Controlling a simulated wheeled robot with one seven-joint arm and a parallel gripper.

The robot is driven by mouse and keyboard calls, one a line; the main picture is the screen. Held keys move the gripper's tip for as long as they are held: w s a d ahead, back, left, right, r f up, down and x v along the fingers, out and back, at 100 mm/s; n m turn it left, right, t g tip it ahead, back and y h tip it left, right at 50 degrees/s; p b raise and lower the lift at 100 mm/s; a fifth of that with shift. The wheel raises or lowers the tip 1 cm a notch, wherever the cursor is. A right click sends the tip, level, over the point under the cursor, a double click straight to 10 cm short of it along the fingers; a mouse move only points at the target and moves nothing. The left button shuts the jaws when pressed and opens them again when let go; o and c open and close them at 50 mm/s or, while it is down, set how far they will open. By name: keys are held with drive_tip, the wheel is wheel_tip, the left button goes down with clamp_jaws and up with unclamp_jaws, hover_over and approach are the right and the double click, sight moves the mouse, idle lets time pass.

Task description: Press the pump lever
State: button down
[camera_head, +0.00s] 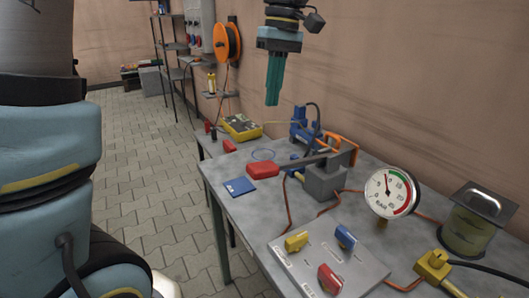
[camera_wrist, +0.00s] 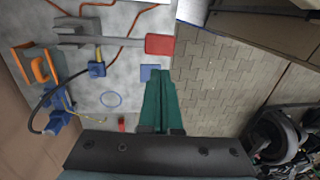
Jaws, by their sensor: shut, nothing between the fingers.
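The pump (camera_head: 325,184) is a grey block on the workbench. Its grey lever (camera_head: 300,161) runs left from the block to a red handle (camera_head: 262,171). In the wrist view the lever (camera_wrist: 105,40) lies across the upper left, with its red handle (camera_wrist: 160,44) at the right end. My gripper (camera_head: 272,103) has green fingers, points down, and is shut and empty. It hangs above the bench, apart from the lever. In the wrist view its fingertips (camera_wrist: 160,74) appear just below the red handle, over the blue pad (camera_wrist: 150,72).
A pressure gauge (camera_head: 392,193), a glass reservoir (camera_head: 468,222) and a panel (camera_head: 335,265) with yellow, blue and red valves stand at the right. A blue clamp (camera_head: 304,128) and a yellow meter (camera_head: 241,127) are behind. The wall borders the bench's far side; free floor lies left.

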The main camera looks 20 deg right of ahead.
sight(263, 165)
drive_tip(key=f, duration=0.4)
drive_tip(key=a+f+p, duration=0.1)
drive_tip(key=f, duration=0.4)
drive_tip(key=a+f+p, duration=0.1)
drive_tip(key=f, duration=0.4)
drive_tip(key=shift+s, duration=0.2)
